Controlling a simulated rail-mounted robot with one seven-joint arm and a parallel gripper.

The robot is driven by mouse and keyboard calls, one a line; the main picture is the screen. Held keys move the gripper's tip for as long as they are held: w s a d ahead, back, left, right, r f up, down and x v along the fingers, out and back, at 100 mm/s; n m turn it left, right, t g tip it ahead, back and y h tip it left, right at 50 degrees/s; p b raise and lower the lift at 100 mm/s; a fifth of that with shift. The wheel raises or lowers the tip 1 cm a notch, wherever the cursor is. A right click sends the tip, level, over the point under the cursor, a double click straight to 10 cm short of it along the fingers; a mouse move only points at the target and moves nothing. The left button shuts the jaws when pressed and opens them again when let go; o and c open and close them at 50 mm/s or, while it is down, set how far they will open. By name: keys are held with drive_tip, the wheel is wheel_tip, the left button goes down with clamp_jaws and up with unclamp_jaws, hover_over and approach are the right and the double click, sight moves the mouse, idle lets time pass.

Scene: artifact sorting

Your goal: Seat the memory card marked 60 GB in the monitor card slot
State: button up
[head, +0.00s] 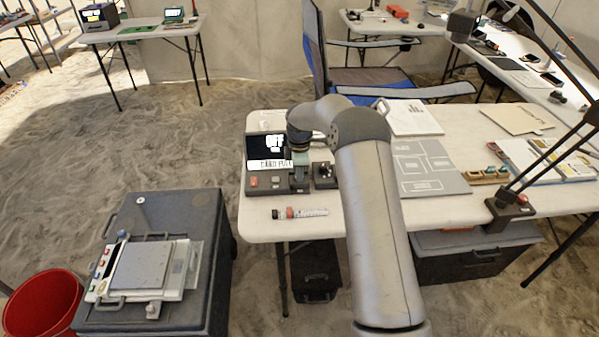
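The monitor (267,147) stands at the left end of the near white table. Its dark screen shows white letters that look like "OFF", above a white strip that seems to read "CARD FULL". A grey base with a red button (254,182) lies in front of the screen. My gripper (300,163) points down at the right side of the monitor, close to its base. A small greenish patch shows at its tip, but I cannot tell whether it is a held card or part of the gripper. The fingers are too small to read. The card slot and any "60 GB" marking cannot be made out.
A small dark device (324,175) sits right of the monitor. A grey panel with outlined areas (428,167) and a lamp base (509,209) are further right.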

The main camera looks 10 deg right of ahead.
drive_tip(key=shift+s+f, duration=0.5)
drive_tip(key=shift+f, duration=0.25)
wheel_tip(320, 180, up, 13)
drive_tip(key=s+a+r+m, duration=0.2)
drive_tip(key=s+r+m, duration=0.1)
drive_tip(key=s+r, duration=0.35)
drive_tip(key=s+f+m, duration=0.2)
drive_tip(key=s+m, duration=1.1)
drive_tip(key=s, duration=2.3)
drive_tip(key=shift+s+d, duration=0.2)
drive_tip(key=shift+d, duration=0.2)
